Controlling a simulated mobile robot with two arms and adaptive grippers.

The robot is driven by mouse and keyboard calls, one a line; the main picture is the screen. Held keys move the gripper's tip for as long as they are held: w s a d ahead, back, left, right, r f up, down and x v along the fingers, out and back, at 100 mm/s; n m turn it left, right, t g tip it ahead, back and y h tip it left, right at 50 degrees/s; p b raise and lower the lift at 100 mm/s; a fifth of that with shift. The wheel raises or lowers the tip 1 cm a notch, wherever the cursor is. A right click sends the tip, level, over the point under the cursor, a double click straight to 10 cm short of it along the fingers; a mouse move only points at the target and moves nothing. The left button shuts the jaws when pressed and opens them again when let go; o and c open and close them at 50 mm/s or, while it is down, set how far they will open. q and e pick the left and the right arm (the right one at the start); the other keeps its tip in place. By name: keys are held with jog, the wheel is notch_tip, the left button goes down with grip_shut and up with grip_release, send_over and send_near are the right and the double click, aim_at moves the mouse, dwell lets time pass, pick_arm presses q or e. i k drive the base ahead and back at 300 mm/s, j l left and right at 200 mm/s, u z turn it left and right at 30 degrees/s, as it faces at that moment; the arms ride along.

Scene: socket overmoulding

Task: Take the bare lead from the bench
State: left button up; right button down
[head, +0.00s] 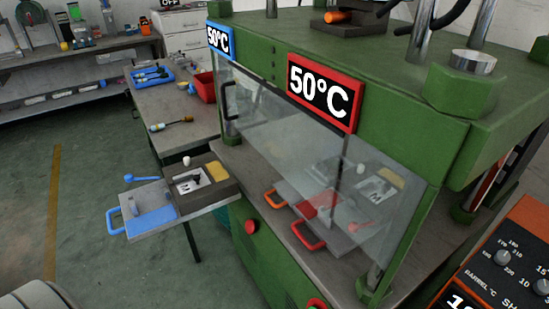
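A blue tray (139,83) farther back on the bench holds several slim pieces with blue and pale parts. A red bin (204,86) stands at the bench's right side, partly hidden by the press. Neither of my grippers is in view.
A green press (398,105) with a clear guard and two 50°C displays fills the right. A mould plate with a blue handle (116,221) juts out left of it. Red- and orange-handled plates sit behind the guard. An orange control panel (515,255) stands lower right. Floor at left is clear.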

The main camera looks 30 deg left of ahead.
aim_at(158, 127)
jog(key=u, duration=0.45)
jog(key=i+j+u, duration=0.2)
jog(key=u, duration=0.15)
jog(key=i+j+u, duration=0.5)
jog(key=u, duration=0.2)
jog(key=i+j+z, duration=0.15)
jog(key=z, duration=0.25)
jog(key=i+j+z, duration=0.15)
jog(key=j+z, duration=0.25)
jog(key=i+j+z, duration=0.1)
jog(key=z, duration=0.3)
jog(key=j+z, duration=0.4)
